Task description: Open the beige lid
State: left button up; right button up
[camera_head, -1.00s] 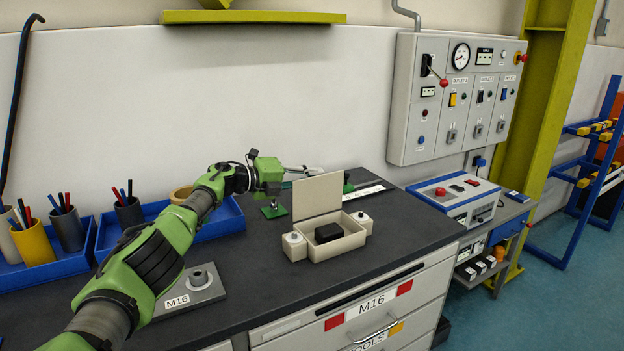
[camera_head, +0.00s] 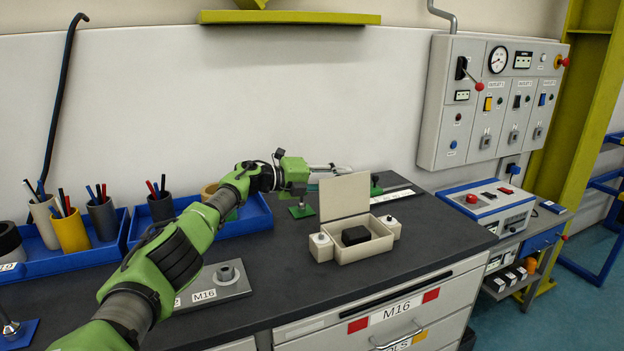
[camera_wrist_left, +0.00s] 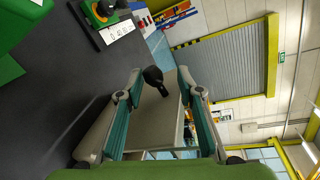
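The beige lid (camera_head: 344,196) stands upright, raised at the back of a small open beige box (camera_head: 366,250) on the dark bench. A black block (camera_head: 355,235) lies inside the box. My left gripper (camera_head: 333,169) is behind the lid's top edge, partly hidden by it. In the left wrist view the two fingers (camera_wrist_left: 160,82) are apart, with the lid (camera_wrist_left: 152,130) and a black knob (camera_wrist_left: 153,77) showing between them. I cannot tell whether a finger touches the lid. My right gripper is not in view.
White blocks with buttons flank the box, one (camera_head: 321,247) on its left. A blue tray (camera_head: 240,222) and pen cups (camera_head: 72,232) stand left. A grey M16 plate (camera_head: 215,287) lies in front of my left arm.

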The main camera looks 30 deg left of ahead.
pick_arm(q)
jog(key=v, duration=1.1)
jog(key=shift+w+a, duration=0.1)
